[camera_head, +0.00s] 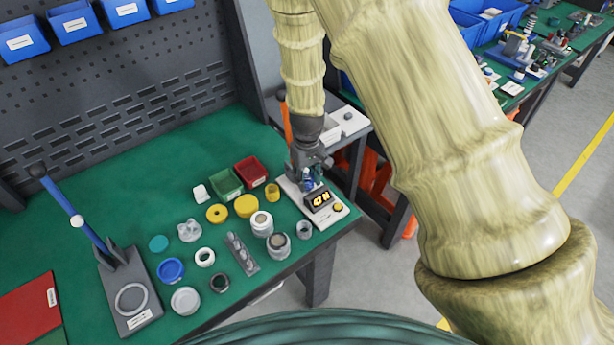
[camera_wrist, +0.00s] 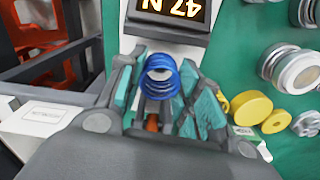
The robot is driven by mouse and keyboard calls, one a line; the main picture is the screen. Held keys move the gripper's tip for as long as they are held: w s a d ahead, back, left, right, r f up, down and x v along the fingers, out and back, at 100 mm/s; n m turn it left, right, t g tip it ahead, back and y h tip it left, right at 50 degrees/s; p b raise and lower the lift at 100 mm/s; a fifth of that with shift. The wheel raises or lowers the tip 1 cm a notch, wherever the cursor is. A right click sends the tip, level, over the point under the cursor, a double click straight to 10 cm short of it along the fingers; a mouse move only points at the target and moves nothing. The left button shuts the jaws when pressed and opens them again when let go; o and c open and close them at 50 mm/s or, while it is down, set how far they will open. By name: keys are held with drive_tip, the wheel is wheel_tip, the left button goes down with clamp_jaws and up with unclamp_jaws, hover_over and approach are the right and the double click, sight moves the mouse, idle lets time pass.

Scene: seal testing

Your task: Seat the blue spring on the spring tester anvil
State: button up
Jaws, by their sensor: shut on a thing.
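The blue spring (camera_wrist: 160,72) stands between the two teal finger pads of my gripper (camera_wrist: 158,92) in the wrist view, and the fingers are shut on it. In the head view my gripper (camera_head: 309,176) reaches down over the back part of the spring tester (camera_head: 335,213), a pale device with a lit display (camera_head: 320,199) reading 47 N. A bit of blue shows between the fingers there. The display also shows at the top of the wrist view (camera_wrist: 172,9). The anvil is hidden under the spring and fingers, so I cannot tell how the spring meets it.
A green bin (camera_head: 226,184) and a red bin (camera_head: 250,172) stand left of the tester. Yellow discs (camera_head: 246,206), several rings and metal cylinders (camera_head: 278,246) lie near it. A lever press (camera_head: 128,300) stands at the left. The table's right edge is close to the tester.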

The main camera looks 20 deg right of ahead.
drive_tip(key=shift+f, duration=0.45)
idle(0.7)
drive_tip(key=o, duration=1.1)
drive_tip(key=shift+r, duration=0.2)
drive_tip(key=shift+r+p, duration=1.75)
drive_tip(key=shift+r, duration=0.6)
drive_tip(key=shift+a+f, duration=0.1)
